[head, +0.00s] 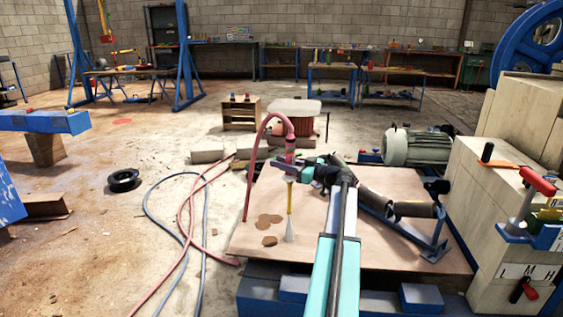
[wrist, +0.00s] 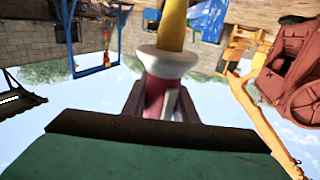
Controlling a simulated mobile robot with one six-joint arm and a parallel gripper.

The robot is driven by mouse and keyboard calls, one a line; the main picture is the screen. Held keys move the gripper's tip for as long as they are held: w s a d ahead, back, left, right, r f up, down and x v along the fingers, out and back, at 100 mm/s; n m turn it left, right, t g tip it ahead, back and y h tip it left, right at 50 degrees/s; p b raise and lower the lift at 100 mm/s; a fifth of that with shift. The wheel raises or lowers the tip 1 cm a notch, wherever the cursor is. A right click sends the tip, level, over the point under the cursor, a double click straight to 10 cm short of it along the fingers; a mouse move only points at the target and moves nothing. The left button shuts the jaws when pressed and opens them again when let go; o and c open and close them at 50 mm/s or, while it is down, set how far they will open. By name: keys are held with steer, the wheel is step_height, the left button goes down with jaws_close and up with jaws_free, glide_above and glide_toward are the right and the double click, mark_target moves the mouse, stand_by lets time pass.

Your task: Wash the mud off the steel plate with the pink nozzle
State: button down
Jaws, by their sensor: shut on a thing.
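My gripper (head: 287,172) is shut on the pink nozzle (head: 291,158) and holds it upright above the steel plate (head: 340,250). In the wrist view the nozzle's pink body (wrist: 158,95) sits between the two fingers, with a white collar and a yellow tube beyond. In the head view the yellow tube points down, with a pale cone at its lower end over the plate; I cannot tell if this is spray. The plate is a flat, brownish sheet. Brown mud patches (head: 268,219) lie on its left part, left of the tube, with another patch (head: 270,241) nearer the front.
A red hose (head: 248,180) loops from the nozzle down the plate's left side. Red and blue hoses trail over the left floor. A dark cylinder on a blue frame (head: 412,209) lies across the plate's right side. A motor (head: 415,148) and pale blocks (head: 480,200) stand right.

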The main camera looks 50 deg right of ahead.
steer(key=shift+w+a+p, duration=2)
steer(key=shift+w+a, duration=0.8)
steer(key=shift+w, duration=1.35)
steer(key=w+d+b, duration=0.4)
steer(key=w+d, duration=0.1)
steer(key=d, duration=0.3)
steer(key=shift+d, duration=0.15)
steer(key=shift+w, duration=0.1)
stand_by(0.4)
